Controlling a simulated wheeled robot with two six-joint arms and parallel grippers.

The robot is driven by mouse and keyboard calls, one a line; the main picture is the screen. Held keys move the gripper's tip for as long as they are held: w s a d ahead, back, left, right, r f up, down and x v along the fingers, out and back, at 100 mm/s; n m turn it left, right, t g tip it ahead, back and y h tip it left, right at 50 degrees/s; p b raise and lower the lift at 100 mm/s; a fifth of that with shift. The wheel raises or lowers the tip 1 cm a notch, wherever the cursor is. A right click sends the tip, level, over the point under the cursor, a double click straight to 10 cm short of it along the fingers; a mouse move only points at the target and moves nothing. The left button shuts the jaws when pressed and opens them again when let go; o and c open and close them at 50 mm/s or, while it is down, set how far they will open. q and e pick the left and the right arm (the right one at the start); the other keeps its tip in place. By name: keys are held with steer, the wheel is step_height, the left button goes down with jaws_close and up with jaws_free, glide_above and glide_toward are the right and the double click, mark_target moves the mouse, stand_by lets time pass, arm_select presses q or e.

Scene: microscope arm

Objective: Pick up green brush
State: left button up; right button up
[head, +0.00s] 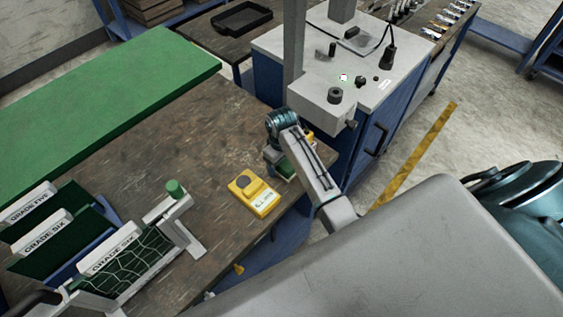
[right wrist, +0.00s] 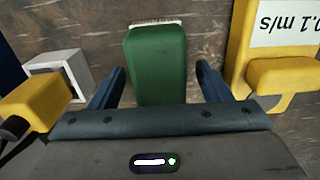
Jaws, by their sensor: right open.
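The green brush (right wrist: 158,62) lies on the brown worktop, with its pale bristles showing along its far edge in the right wrist view. In the head view a bit of its green body (head: 287,167) shows below my right gripper (head: 281,163), near the worktop's right edge. My right gripper is open, with one dark blue finger on each side of the brush. Gaps show between the fingers and the brush, and its near end is hidden by the gripper body. My left gripper is not in view.
A white holder with a green knob (head: 175,189) and several green-and-white graded plates (head: 40,235) stand further left. A grey-topped blue cabinet (head: 310,84) is close behind the gripper.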

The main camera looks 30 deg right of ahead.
steer(key=shift+f, duration=0.75)
steer(key=c, duration=1.1)
steer(key=shift+r, duration=0.1)
steer(key=shift+r+b, duration=0.65)
steer(key=shift+r, duration=0.15)
steer(key=shift+w+r+b, duration=0.1)
steer(key=shift+r+b, duration=0.4)
steer(key=shift+r, duration=0.2)
steer(key=s, duration=0.2)
steer(key=s+d+b, duration=0.1)
steer(key=s, duration=0.2)
steer(key=s+b, duration=0.1)
steer(key=s, duration=0.1)
steer(key=shift+s+d+r, duration=0.2)
steer(key=shift+s+r, duration=0.1)
steer(key=shift+s, duration=0.05)
steer(key=s, duration=0.2)
steer(key=s+d+r, duration=0.1)
steer(key=s, duration=0.5)
steer(key=shift+s+d+r, duration=0.15)
steer(key=shift+d+r, duration=0.05)
